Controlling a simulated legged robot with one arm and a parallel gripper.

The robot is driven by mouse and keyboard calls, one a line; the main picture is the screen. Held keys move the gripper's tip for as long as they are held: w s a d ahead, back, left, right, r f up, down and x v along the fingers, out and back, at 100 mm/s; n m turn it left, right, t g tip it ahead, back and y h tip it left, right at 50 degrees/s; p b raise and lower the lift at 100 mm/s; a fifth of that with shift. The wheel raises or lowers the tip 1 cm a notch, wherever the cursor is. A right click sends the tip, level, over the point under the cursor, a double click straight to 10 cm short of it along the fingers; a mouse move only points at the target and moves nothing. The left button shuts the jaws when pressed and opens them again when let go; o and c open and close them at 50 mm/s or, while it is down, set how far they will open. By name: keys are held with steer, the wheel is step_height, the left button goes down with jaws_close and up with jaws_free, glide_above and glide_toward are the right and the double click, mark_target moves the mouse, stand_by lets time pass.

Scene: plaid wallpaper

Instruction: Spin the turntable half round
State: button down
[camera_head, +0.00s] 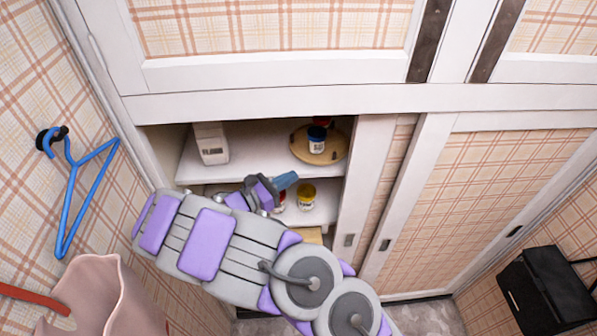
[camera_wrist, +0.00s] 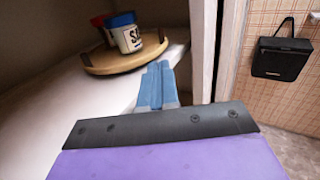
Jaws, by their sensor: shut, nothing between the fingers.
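The turntable (camera_head: 301,151) is a round wooden disc on the upper shelf inside the open cabinet, at the right end near the door edge. A jar with a blue lid (camera_head: 317,140) stands on it. In the wrist view the turntable (camera_wrist: 98,67) carries the blue-lidded jar (camera_wrist: 125,34) and a red-lidded jar (camera_wrist: 102,22) partly behind it. My gripper (camera_head: 290,178) is shut and empty, in front of the shelf and below the turntable in the head view. In the wrist view its blue fingers (camera_wrist: 157,75) point toward the turntable's right rim; I cannot tell whether they touch it.
A white box (camera_head: 211,143) stands at the left of the upper shelf (camera_head: 250,155). A yellow jar (camera_head: 306,197) and a partly hidden red item are on the lower shelf. The sliding door (camera_head: 362,190) bounds the opening on the right. A blue hanger (camera_head: 75,190) hangs left.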

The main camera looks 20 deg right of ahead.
mark_target(323, 169)
steer(key=b+x, duration=0.2)
steer(key=x, duration=0.3)
steer(key=b+x, duration=0.2)
steer(key=x, duration=0.4)
steer(key=shift+d+f+b, duration=0.1)
steer(key=shift+f+b, duration=0.15)
steer(key=shift+b, duration=0.05)
steer(key=shift+x, duration=0.75)
steer(key=shift+r, duration=0.15)
